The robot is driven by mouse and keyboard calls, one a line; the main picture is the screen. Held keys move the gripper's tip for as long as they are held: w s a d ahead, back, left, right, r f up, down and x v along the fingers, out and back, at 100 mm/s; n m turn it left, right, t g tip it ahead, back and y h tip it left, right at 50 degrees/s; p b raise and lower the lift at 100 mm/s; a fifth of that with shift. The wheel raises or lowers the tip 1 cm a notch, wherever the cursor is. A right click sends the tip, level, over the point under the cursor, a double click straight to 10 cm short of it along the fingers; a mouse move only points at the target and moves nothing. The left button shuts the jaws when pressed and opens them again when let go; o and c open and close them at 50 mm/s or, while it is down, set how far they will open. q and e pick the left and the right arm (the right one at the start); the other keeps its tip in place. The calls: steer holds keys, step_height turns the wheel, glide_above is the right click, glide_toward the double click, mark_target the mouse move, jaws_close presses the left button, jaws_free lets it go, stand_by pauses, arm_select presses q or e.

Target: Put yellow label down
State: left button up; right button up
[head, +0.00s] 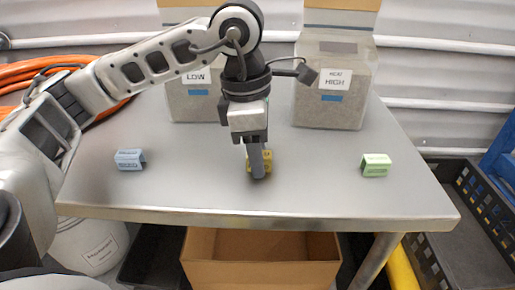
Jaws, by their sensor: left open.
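The yellow label (267,157) is on the metal table (200,192), near the middle of its front half. My left gripper (257,172) points down right at it, and its fingers cover much of the label. The gripper is open, with the label between or just behind the fingers; I cannot tell which. The label appears to rest on the tabletop. My right gripper is not in view.
A blue label (130,159) stands at the left and a green label (376,165) at the right. Two clear hoppers, marked LOW (190,104) and HIGH (330,108), stand at the back. A cardboard box (262,268) is below the front edge.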

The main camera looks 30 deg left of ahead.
arm_select(q)
steer(key=shift+r, duration=0.3)
step_height(320, 180, up, 12)
steer(key=a+p, duration=0.1)
steer(key=p, duration=0.1)
steer(key=shift+s+a+f, duration=0.15)
steer(key=shift+s, duration=0.2)
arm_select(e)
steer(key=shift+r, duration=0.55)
